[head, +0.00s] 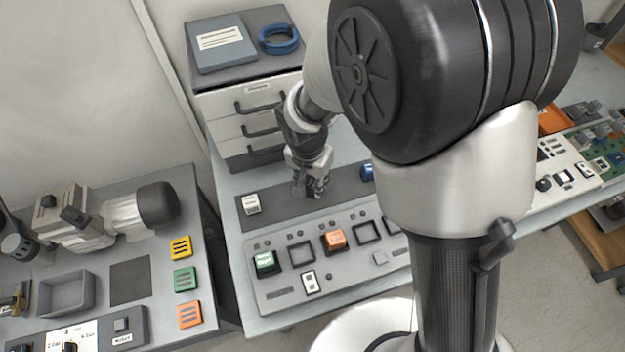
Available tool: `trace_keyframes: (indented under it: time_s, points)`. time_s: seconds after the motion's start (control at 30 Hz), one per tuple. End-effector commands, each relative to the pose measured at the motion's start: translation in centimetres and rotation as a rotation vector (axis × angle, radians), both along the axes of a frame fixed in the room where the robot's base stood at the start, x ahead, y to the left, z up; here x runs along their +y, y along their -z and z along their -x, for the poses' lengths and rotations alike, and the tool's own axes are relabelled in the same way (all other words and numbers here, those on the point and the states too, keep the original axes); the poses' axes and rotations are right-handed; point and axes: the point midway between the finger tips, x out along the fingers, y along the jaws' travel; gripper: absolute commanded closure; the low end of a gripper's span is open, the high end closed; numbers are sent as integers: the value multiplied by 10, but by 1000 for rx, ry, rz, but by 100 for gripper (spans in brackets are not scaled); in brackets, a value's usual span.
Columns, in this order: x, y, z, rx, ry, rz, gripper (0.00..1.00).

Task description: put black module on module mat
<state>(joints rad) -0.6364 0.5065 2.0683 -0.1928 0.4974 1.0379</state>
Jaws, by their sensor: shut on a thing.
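My gripper (311,186) points down over the dark grey strip mat (280,206) on the middle table. It is shut on a small dark thing, which looks like the black module; the fingers hide most of it, and I cannot tell whether it touches the mat. A white module (251,203) stands at the mat's left end. A blue module (367,172) shows to the right of the gripper, partly hidden by my arm.
In front of the mat is a grey panel (289,284) with square frames, a green module (266,262) and an orange module (334,240). A drawer cabinet (243,102) stands behind. A left bench holds a motor unit (140,208), a grey tray (66,291) and coloured blocks.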

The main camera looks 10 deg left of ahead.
Motion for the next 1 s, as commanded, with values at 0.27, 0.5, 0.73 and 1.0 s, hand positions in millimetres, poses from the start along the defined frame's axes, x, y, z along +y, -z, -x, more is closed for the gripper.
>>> trace_keyframes:
  time_s: [0.27,0.5,0.73,1.0]
  points:
    - [0,1,0,-1,0,-1,100]
    - [0,1,0,-1,0,-1,63]
    - [0,1,0,-1,0,-1,55]
    - [0,-3,0,-1,0,-1,55]
